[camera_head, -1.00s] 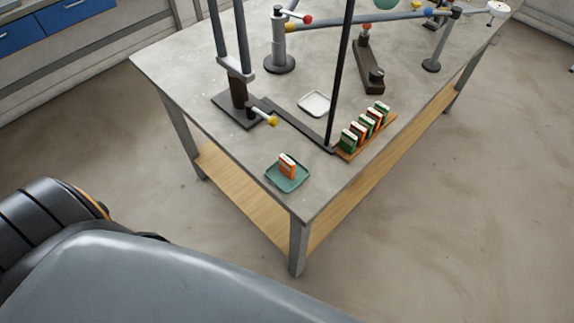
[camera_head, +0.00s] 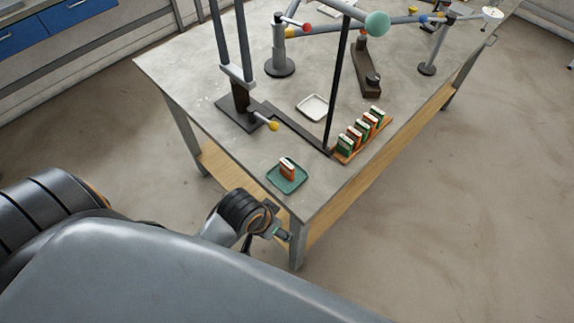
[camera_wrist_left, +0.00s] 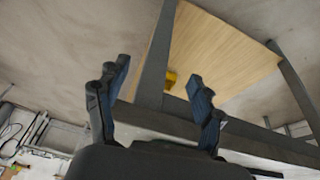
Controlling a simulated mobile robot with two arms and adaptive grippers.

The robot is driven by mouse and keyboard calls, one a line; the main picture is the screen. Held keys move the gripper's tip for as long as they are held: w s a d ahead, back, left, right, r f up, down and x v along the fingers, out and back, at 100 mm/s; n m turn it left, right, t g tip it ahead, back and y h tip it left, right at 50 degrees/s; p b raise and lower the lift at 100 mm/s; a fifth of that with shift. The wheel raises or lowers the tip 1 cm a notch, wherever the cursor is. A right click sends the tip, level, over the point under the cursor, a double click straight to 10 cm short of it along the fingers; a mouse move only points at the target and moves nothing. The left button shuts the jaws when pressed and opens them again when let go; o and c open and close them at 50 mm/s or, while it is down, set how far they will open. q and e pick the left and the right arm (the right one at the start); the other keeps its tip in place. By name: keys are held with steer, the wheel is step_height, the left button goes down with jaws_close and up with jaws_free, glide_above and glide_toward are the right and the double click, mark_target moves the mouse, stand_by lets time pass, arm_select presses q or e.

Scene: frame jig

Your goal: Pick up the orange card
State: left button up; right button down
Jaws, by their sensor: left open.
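An orange card (camera_head: 287,169) with a pale top edge stands in a small teal tray (camera_head: 300,183) near the table's front corner. More orange cards (camera_head: 354,138) stand between green ones in a wooden rack (camera_head: 349,156) to the right. My left gripper (camera_head: 283,235) is low beside the front table leg, below and apart from the teal tray. In the left wrist view, its two fingers (camera_wrist_left: 160,72) are spread with nothing held between them. That view shows the table's underside region and no card. My right gripper is not in view.
The grey table (camera_head: 225,150) has a wooden lower shelf (camera_wrist_left: 215,50) and legs close to my left gripper. A black stand (camera_head: 238,108) with tall posts, a thin upright rod (camera_head: 337,90) and a white dish (camera_head: 313,107) are behind the tray.

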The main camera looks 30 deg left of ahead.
arm_select(q)
steer(key=w+d+r, duration=0.1)
steer(key=d+r, duration=0.1)
steer(key=r, duration=0.1)
steer(key=w+d+r+m+h, duration=0.1)
steer(key=d+r, duration=0.1)
steer(key=r, duration=0.2)
steer(key=w+d+r+m+h, duration=0.1)
steer(key=w+d+r, duration=0.1)
steer(key=r, duration=0.2)
steer(key=shift+p, duration=0.3)
steer(key=w+d+r+m+g, duration=0.1)
steer(key=w+r, duration=0.2)
step_height(320, 180, up, 7)
steer(key=n+g+y, duration=0.2)
steer(key=g+y, duration=0.1)
glide_above(287, 163)
step_height(287, 163, down, 8)
steer(key=shift+d, duration=0.15)
step_height(287, 163, down, 4)
steer(key=shift+f+p, duration=0.1)
steer(key=shift+p, duration=0.7)
steer(key=shift+f, duration=0.55)
steer(key=c, duration=1.1)
